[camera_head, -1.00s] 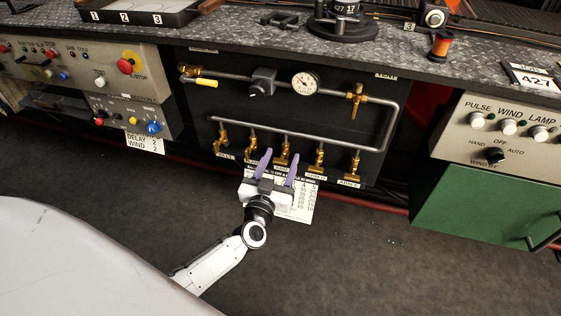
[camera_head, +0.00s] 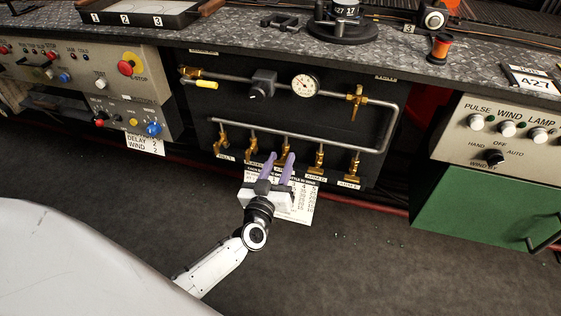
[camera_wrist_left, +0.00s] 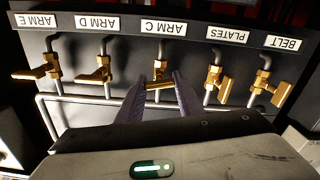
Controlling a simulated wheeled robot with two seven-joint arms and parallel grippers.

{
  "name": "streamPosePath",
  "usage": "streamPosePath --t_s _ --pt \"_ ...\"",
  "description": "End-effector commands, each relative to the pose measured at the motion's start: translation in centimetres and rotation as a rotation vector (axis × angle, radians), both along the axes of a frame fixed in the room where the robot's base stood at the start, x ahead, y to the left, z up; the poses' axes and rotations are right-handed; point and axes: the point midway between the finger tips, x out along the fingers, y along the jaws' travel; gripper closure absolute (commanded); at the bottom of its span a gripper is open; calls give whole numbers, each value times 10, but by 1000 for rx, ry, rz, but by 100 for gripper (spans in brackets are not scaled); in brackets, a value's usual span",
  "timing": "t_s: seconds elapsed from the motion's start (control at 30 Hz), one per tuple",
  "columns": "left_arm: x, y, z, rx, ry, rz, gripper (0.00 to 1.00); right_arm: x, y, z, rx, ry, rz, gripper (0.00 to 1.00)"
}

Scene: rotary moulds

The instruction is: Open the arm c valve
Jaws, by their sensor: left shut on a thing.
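The arm C valve (camera_head: 283,150) is a small brass tap in the middle of the lower row on the black panel. In the left wrist view, which is upside down, the brass handle of the arm C valve (camera_wrist_left: 158,85) sits below the ARM C label (camera_wrist_left: 165,27). The handle lies crosswise to its pipe. My left gripper (camera_head: 281,156) has purple fingers, one on each side of this handle, shut on it. The wrist view also shows both fingertips of the left gripper (camera_wrist_left: 158,86) at the handle's ends. My right gripper is not in view.
Neighbouring brass valves stand close on both sides: plates (camera_wrist_left: 218,83) and arm D (camera_wrist_left: 97,73), then belt (camera_wrist_left: 268,88) and arm E (camera_wrist_left: 42,70). A pipe with a pressure gauge (camera_head: 305,85) runs above. A printed sheet (camera_head: 297,207) hangs below.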

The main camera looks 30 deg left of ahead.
Motion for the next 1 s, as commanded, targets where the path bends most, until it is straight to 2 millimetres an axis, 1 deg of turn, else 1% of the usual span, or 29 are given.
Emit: streamPosePath --t_s 0.73,1.0 --pt "-1 2 -4 -687 -164 1 90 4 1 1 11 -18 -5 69" --pt "-1 2 -5 -937 -224 1 90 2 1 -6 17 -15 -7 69"
